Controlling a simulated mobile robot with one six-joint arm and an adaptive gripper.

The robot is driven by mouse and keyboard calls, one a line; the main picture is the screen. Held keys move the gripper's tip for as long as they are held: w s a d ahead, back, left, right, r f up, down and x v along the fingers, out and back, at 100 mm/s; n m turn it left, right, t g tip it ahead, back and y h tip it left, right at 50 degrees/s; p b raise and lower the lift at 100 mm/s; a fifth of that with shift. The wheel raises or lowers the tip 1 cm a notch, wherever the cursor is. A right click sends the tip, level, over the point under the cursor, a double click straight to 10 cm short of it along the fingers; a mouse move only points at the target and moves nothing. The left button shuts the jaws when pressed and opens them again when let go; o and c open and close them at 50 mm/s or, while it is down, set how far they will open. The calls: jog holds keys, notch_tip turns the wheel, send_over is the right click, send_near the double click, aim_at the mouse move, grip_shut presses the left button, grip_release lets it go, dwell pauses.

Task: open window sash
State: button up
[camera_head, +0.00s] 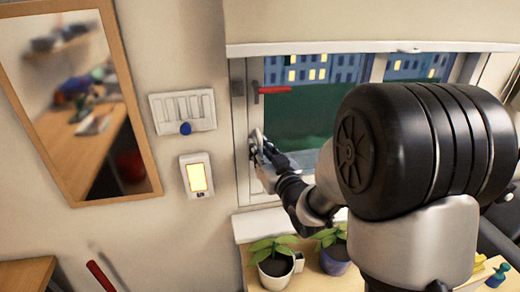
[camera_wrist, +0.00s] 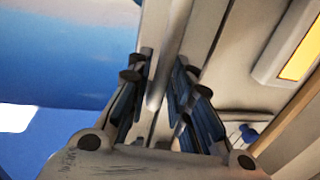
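The window sash (camera_head: 258,185) has a pale frame around dark glass. Its handle with a red grip (camera_head: 273,90) lies horizontal, pointing right, on the left side of the frame. My gripper (camera_head: 258,145) is below this handle, at the left upright of the sash. In the wrist view, the two dark blue-padded fingers of my gripper (camera_wrist: 162,85) stand apart. A pale bar (camera_wrist: 172,45) runs between them, with narrow gaps showing at its sides. I cannot tell whether either finger touches it. My arm hides the lower right of the window.
Two potted plants (camera_head: 273,262) (camera_head: 334,250) stand below the window. A lit yellow panel (camera_head: 197,175) and a white switch plate (camera_head: 183,110) are on the wall to the left. A wood-framed mirror (camera_head: 131,75) hangs farther left. A roller blind (camera_head: 375,22) is above the window.

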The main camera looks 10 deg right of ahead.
grip_shut()
dwell(0.3)
jog(key=d, duration=2.7)
jog(key=shift+p, duration=0.35)
jog(key=shift+f, duration=0.1)
jog(key=shift+o, duration=1.8)
grip_release()
jog(key=s+d, duration=0.2)
jog(key=s, duration=0.9)
jog(key=shift+s+d, duration=0.15)
jog(key=shift+s, duration=0.25)
